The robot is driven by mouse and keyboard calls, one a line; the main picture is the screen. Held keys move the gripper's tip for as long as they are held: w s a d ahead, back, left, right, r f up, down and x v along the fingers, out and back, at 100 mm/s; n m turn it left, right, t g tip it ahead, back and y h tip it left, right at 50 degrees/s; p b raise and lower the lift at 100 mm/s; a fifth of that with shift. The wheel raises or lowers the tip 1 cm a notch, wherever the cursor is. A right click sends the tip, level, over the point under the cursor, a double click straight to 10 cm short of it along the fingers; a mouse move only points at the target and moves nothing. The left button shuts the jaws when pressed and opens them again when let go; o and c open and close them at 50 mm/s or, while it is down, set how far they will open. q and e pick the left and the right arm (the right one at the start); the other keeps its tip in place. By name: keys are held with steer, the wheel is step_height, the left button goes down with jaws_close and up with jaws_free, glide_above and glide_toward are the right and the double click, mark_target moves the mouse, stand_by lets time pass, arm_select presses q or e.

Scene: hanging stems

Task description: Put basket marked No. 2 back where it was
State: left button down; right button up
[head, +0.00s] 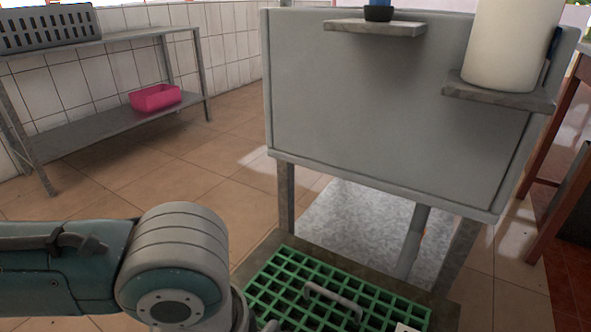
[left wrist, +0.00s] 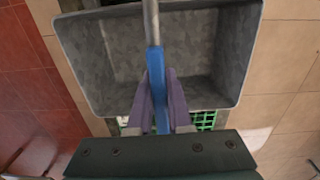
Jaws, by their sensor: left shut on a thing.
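In the left wrist view my left gripper (left wrist: 160,95) is shut on the blue grip (left wrist: 155,65) of a long rod, with a purple finger on each side. The rod's bare grey metal part (left wrist: 151,20) runs up out of the picture, over a grey basin (left wrist: 105,55). I cannot tell what hangs on the rod's far end. No basket marked No. 2 can be made out. In the head view only my left arm shows, low at the left; its fingers are below the frame.
A green grate (head: 290,290) with a grey loop handle (head: 333,300) lies low in the head view. Behind it stands a grey sink cabinet (head: 390,110) with a white cylinder (head: 512,45) on a ledge. A metal shelf (head: 85,130) with a pink bin (head: 155,97) stands left. Tiled floor between is clear.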

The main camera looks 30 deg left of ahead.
arm_select(q)
steer(key=f+b, duration=0.3)
steer(key=f, duration=0.2)
steer(key=f+b, duration=0.4)
steer(key=f, duration=0.1)
steer(key=f+b, duration=0.4)
steer(key=f, duration=0.1)
steer(key=shift+s+f, duration=0.3)
steer(key=shift+f, duration=0.05)
step_height(320, 180, down, 20)
steer(key=b, duration=1.6)
steer(key=shift+r, duration=0.15)
steer(key=c, duration=0.8)
jaws_free()
steer(key=shift+c, duration=0.2)
